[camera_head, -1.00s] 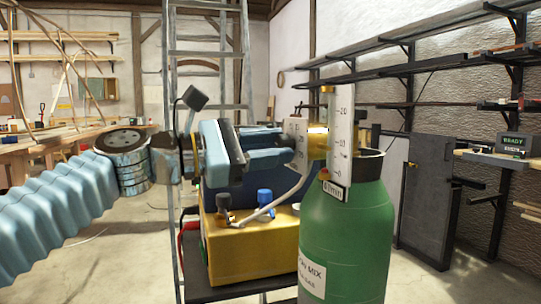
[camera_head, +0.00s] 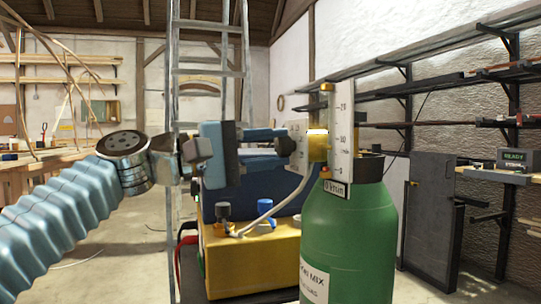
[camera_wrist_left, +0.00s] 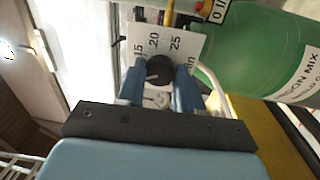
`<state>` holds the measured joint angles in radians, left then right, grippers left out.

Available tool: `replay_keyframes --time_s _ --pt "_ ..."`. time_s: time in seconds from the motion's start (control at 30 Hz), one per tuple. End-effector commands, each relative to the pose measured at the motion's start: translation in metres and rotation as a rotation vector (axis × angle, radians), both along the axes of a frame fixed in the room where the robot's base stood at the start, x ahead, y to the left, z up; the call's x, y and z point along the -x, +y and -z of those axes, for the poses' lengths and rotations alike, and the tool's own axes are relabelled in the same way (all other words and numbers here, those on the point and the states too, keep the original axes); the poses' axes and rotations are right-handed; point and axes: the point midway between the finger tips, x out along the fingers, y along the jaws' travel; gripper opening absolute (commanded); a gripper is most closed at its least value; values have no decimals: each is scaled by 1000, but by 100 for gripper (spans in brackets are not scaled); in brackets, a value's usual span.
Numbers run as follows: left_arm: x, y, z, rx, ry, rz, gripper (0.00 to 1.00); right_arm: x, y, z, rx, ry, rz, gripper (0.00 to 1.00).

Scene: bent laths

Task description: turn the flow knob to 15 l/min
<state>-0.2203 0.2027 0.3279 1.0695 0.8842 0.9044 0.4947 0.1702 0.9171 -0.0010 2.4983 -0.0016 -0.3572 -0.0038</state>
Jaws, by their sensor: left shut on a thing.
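The flow knob (camera_wrist_left: 159,70) is a small black round knob in front of a white dial plate (camera_wrist_left: 180,42) that shows 15, 20 and 25. I cannot read its pointer surely. My left gripper (camera_wrist_left: 160,82) is shut on the knob, one blue finger on each side. My right gripper is not in view.
The green gas bottle (camera_head: 348,240) stands under the regulator. A yellow and blue machine (camera_head: 250,255) with knobs stands close to its left, with a pale hose (camera_head: 275,207) rising to the regulator. A ladder (camera_head: 210,75) stands behind. A grey panel (camera_head: 428,215) is at right.

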Motion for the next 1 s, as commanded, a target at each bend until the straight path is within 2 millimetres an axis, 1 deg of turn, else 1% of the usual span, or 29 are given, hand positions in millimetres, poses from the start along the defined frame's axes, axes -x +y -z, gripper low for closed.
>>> replay_keyframes --time_s 0.03,0.2,0.6,0.8,1.0 --pt "-1 0 2 -13 -42 -2 5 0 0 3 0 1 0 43" --pt "-1 0 2 -64 -195 0 5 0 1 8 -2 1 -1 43" --pt "-1 0 1 -174 -536 1 5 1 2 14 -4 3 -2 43" --pt "-2 0 1 -216 -661 2 5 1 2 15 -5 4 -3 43" --pt "-1 0 1 -243 -742 3 5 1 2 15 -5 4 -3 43"
